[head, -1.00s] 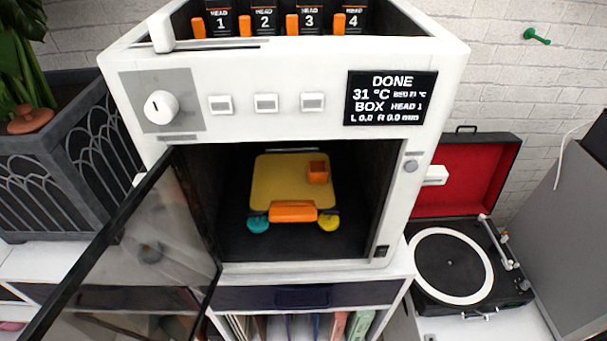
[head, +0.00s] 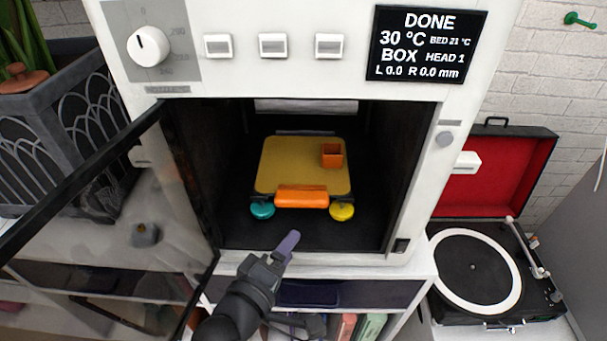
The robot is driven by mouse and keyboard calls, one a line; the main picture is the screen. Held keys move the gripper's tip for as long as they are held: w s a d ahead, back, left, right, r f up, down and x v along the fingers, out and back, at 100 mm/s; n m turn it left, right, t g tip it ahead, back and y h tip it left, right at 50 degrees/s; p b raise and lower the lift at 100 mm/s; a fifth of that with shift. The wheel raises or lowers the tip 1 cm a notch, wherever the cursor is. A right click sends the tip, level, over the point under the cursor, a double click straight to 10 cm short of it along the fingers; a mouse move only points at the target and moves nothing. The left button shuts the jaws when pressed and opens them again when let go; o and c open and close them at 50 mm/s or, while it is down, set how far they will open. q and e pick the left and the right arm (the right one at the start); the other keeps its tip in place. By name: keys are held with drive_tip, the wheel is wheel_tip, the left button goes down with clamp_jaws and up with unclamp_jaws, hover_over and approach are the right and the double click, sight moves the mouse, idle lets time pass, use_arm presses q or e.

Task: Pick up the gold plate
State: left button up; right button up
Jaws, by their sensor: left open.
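The gold plate (head: 290,165) lies flat inside the open chamber of the white printer (head: 120,70). A small orange open box (head: 332,155) stands on its back right part. An orange grip bar (head: 301,197) runs along its front edge. A teal knob (head: 262,209) and a yellow knob (head: 342,211) sit at the front corners. My left gripper (head: 288,246) is in front of the chamber's lower edge, below and short of the plate, open and touching nothing that I can see. Its fingers overlap in this view. My right gripper is out of view.
The printer's glass door (head: 110,210) hangs open on the left. The display (head: 427,45) reads DONE, 30 °C. A record player (head: 475,270) with a red-lined lid stands at the right. A dark planter (head: 70,130) stands at the left. The chamber floor before the plate is clear.

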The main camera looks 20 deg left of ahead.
sight(302, 206)
use_arm(q)
drive_tip(key=w+n+b, duration=0.1)
drive_tip(key=w, duration=0.2)
drive_tip(key=w+n+t+b, duration=0.1)
drive_tip(key=w, duration=0.3)
drive_tip(key=w+r+n+t+y+b, duration=0.1)
drive_tip(key=w, duration=0.2)
drive_tip(key=shift+w+r, duration=0.1)
drive_tip(key=shift+w, duration=0.2)
drive_tip(key=shift+w+r, duration=0.1)
drive_tip(key=shift+w, duration=0.05)
drive_tip(key=c, duration=0.7)
clamp_jaws()
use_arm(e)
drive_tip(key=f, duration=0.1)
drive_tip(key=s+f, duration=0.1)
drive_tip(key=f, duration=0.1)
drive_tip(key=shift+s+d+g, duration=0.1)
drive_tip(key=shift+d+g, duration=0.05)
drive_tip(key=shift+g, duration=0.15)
